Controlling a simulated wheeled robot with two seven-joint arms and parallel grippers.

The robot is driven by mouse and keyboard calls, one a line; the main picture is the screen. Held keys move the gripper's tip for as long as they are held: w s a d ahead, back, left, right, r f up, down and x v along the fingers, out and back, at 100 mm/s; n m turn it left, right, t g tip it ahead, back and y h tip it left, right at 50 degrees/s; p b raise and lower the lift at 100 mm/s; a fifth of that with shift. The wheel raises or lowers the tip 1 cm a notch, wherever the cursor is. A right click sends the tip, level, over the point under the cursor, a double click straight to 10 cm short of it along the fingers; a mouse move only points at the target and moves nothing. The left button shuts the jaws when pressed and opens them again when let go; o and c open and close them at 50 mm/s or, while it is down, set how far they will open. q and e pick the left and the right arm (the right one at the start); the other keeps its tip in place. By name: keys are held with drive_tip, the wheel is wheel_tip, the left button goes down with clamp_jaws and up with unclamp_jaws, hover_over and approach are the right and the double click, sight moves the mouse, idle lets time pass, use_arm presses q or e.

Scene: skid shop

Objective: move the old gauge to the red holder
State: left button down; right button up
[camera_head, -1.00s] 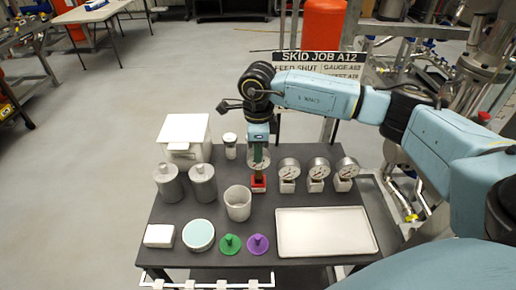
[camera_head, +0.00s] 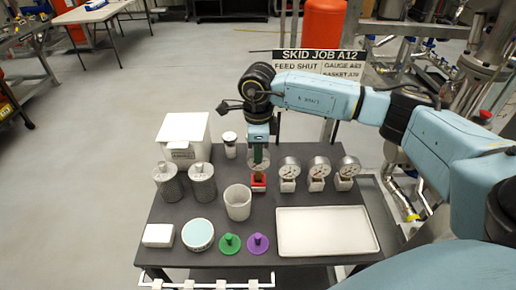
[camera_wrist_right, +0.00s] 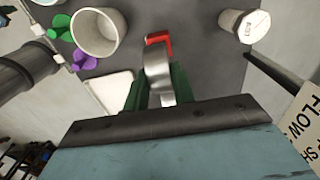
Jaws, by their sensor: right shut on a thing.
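My right gripper (camera_head: 259,160) is shut on a round silver gauge (camera_head: 258,168) at the red holder (camera_head: 258,183), on the dark table. In the right wrist view the green fingers (camera_wrist_right: 158,88) close on the gauge's silver body (camera_wrist_right: 158,72), seen edge-on. The red holder also shows there (camera_wrist_right: 158,40), at the gauge's far end. I cannot tell whether the gauge is fully seated in it. Three other gauges, a left (camera_head: 289,168), a middle (camera_head: 319,168) and a right one (camera_head: 348,167), stand in white holders to the right. My left gripper is out of view.
A white cup (camera_head: 238,203) stands left of the red holder, a small white-capped jar (camera_head: 229,145) behind it. A white tray (camera_head: 326,232) lies at front right. Mesh cylinders (camera_head: 202,184), a white box (camera_head: 183,140) and green (camera_head: 230,243) and purple (camera_head: 258,243) knobs fill the left and front.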

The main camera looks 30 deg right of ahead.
drive_tip(key=shift+f+b, duration=0.3)
drive_tip(key=shift+f, duration=0.2)
drive_tip(key=shift+f+b, duration=0.5)
drive_tip(key=shift+f, duration=0.15)
drive_tip(key=shift+f, duration=0.2)
idle(0.4)
drive_tip(key=shift+f+b, duration=0.4)
drive_tip(key=shift+b, duration=0.1)
drive_tip(key=o, duration=1.2)
drive_tip(key=shift+r, duration=0.15)
